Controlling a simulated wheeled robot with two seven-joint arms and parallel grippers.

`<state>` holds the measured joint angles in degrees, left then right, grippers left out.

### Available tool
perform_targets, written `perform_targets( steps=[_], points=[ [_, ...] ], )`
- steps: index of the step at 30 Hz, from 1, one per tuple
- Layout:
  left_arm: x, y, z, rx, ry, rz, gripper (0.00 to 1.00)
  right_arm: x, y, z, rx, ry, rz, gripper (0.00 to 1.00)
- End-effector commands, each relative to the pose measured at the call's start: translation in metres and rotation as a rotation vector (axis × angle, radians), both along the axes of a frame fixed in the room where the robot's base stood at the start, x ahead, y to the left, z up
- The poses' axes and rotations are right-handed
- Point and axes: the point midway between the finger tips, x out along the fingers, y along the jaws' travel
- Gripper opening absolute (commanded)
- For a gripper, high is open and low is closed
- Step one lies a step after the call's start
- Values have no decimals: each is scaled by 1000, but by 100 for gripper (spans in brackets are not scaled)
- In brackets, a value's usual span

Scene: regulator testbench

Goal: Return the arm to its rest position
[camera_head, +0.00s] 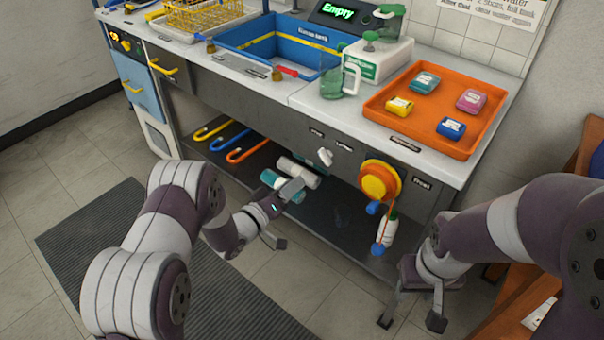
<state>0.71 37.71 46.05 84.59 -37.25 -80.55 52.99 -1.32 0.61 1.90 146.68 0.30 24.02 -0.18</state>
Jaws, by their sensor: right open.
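My left arm reaches in from the left over the floor mat. Its gripper (287,216) is open in front of the lower shelf, with its fingers spread apart and nothing visible between them. The upper finger overlaps a teal roll (270,178) in the picture; I cannot tell whether they touch. My right arm comes in from the right edge. Its gripper (411,321) points down, open and empty, in front of the bench's right end, above the floor.
The bench carries a blue basin (245,38), a glass pitcher (333,82) and an orange tray (405,125) with several small packs. A yellow-orange reel (379,181) and a hanging bottle (388,230) are near my right gripper. Floor between the arms is clear.

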Motion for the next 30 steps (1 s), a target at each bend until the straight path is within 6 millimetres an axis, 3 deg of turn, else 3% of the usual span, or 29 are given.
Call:
perform_targets(
  steps=[16, 17, 20, 21, 22, 24, 27, 30],
  points=[
    [-2, 1, -3, 33, -8, 1, 39, 0, 0, 0, 0, 0, 0, 43],
    [-1, 3, -10, 76, 3, 6, 39, 0, 0, 0, 0, 0, 0, 43],
    [-11, 20, -62, 309, 153, 55, 39, 0, 0, 0, 0, 0, 0, 43],
    [-23, 35, -86, 452, 263, 76, 39, 0, 0, 0, 0, 0, 0, 43],
    [-34, 49, -98, 565, 351, 85, 39, 0, 0, 0, 0, 0, 0, 43],
    [-72, 80, -104, 796, 562, 75, 39, 0, 0, 0, 0, 0, 0, 43],
    [-140, 109, -82, 996, 828, 3, 39, 0, 0, 0, 0, 0, 0, 43],
    [-202, 119, -50, 1071, 1015, -84, 39, 0, 0, 0, 0, 0, 0, 43]
  ],
)
